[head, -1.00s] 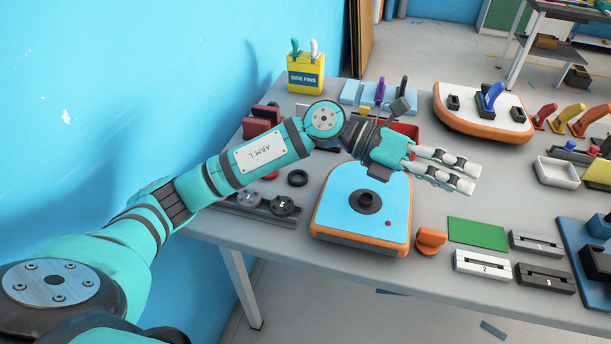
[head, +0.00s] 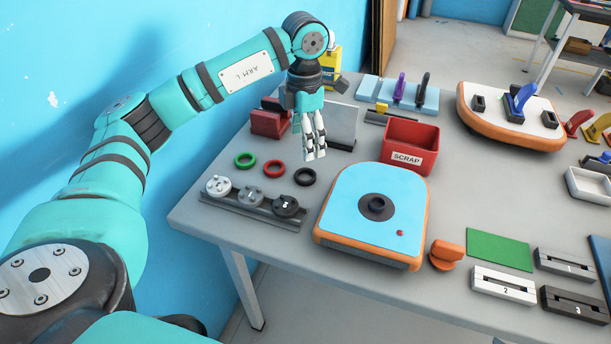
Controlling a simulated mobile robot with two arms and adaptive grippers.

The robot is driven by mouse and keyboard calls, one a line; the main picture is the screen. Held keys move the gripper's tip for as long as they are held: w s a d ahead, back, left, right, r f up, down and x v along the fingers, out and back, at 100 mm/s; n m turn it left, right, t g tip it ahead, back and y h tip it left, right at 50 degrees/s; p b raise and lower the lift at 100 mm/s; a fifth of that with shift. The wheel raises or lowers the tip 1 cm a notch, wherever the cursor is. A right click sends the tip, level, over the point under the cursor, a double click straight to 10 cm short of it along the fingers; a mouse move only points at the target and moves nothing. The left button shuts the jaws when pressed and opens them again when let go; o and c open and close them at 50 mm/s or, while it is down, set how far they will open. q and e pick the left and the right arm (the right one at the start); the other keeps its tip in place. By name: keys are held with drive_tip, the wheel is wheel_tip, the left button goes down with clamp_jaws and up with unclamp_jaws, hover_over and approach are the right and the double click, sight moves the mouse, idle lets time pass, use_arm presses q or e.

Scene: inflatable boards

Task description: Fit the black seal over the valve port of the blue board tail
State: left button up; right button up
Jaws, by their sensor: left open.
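The black seal (head: 305,177) is a ring lying flat on the grey table, to the right of a red seal (head: 273,169) and a green seal (head: 245,160). The blue board tail (head: 350,215) has a blue top and orange sides and sits near the table's front edge. Its dark round valve port (head: 376,207) is in the middle of the top, with no black seal seen around it. My left gripper (head: 315,155) is open and empty, fingers pointing down, above the table and just beyond the black seal in the picture. My right gripper is not in view.
A rail with several round caps (head: 251,198) lies in front of the seals. A red scrap bin (head: 408,146) stands behind the board tail. An orange piece (head: 446,254), a green mat (head: 498,249) and slotted blocks (head: 503,287) lie to its right.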

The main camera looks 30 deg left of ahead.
sight(305, 179)
use_arm(q)
wheel_tip(305, 179, down, 4)
drive_tip(key=f, duration=0.2)
drive_tip(key=f+p, duration=0.1)
drive_tip(key=f, duration=0.1)
drive_tip(key=shift+s+d+f, duration=0.1)
drive_tip(key=shift+s+d, duration=0.2)
drive_tip(key=shift+s, duration=0.1)
drive_tip(key=shift+f, duration=0.5)
drive_tip(key=c, duration=1)
drive_tip(key=shift+o, duration=0.2)
